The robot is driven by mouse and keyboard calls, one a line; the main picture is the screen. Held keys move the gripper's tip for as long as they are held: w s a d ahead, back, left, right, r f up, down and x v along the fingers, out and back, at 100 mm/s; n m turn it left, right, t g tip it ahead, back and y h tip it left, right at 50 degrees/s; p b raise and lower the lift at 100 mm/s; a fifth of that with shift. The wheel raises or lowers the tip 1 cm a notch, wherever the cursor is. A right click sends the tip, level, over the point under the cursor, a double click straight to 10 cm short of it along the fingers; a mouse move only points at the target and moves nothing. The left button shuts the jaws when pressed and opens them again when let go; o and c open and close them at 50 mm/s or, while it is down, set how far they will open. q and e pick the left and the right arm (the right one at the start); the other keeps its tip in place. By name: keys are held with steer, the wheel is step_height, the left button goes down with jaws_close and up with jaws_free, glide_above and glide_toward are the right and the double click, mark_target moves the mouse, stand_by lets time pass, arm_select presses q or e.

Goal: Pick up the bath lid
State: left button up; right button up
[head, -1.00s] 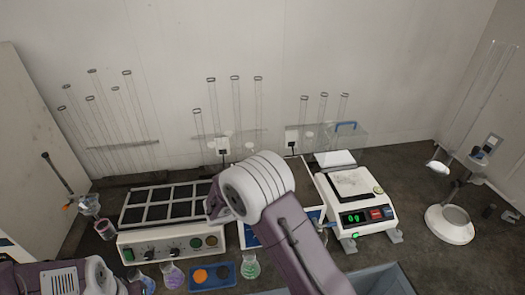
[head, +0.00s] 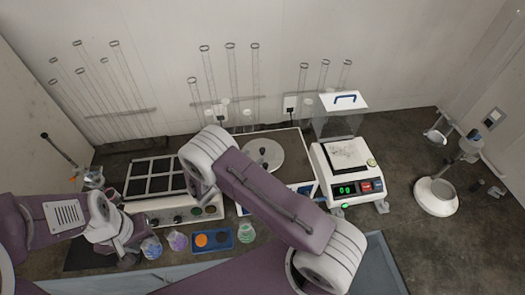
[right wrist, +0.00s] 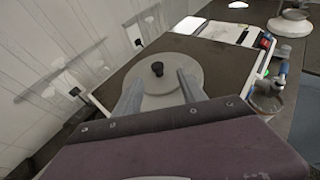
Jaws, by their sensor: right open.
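The bath lid is a round light grey disc with a dark knob. It lies on the flat brown top of the water bath (head: 286,150), and its rim shows in the head view (head: 263,160). In the right wrist view the lid (right wrist: 187,60) lies ahead, with its black knob upright near the middle. My right gripper (right wrist: 160,80) is open and empty, its fingers spread over the near part of the lid, the knob beyond the tips. My right arm hides that gripper in the head view. My left gripper (head: 122,238) is at the lower left; its fingers are unclear.
A block with dark square panels (head: 157,178) stands left of the bath. A balance (head: 345,165) stands on its right. Colored flasks and a blue tray (head: 212,240) are in front. Tall glass tubes stand along the back wall. A white round-based stand (head: 436,196) is far right.

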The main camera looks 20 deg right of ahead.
mark_target(261, 151)
steer(key=shift+w+d+f, duration=0.2)
steer(key=shift+w+d, duration=0.2)
steer(key=shift+d, duration=0.15)
steer(key=shift+w+d+r+p, duration=0.25)
steer(key=shift+d+p, duration=0.3)
steer(key=shift+p, duration=0.6)
steer(key=x, duration=0.3)
steer(key=shift+w+f+p, duration=0.3)
steer(key=shift+f+p, duration=0.1)
steer(key=shift+w+d+f, duration=0.1)
steer(key=shift+d, duration=0.05)
steer(key=shift+a, duration=0.25)
jaws_close()
steer(key=shift+d, duration=0.1)
